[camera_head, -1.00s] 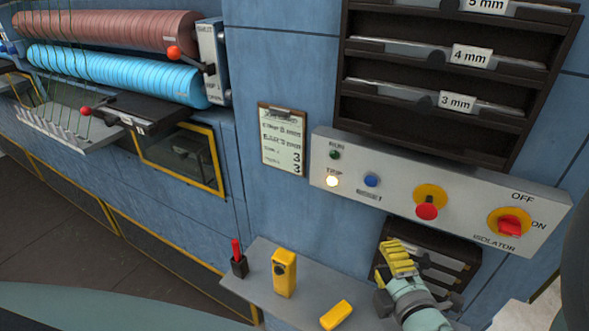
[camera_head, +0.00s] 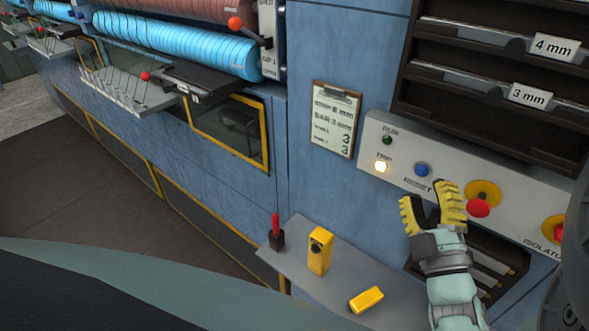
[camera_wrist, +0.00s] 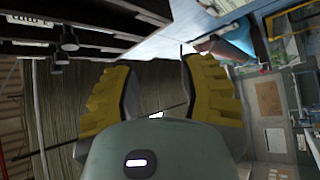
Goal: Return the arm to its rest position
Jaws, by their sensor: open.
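My gripper (camera_head: 432,209) is raised in front of the grey control panel (camera_head: 409,177) in the head view, its yellow ridged fingers pointing up. The fingers are spread apart with nothing between them. It overlaps the panel's lower edge near the reset label in the picture; I cannot tell the gap. In the wrist view the gripper (camera_wrist: 157,85) shows two open yellow fingers against the ceiling and upper machine parts.
The shelf (camera_head: 305,263) below holds a red-handled tool in a dark holder (camera_head: 276,238), an upright yellow device (camera_head: 319,251) and a yellow block (camera_head: 366,300). A clipboard (camera_head: 333,120) hangs on the blue wall. A red emergency button (camera_head: 478,208) sits close right of my gripper. The trip lamp (camera_head: 381,166) is lit.

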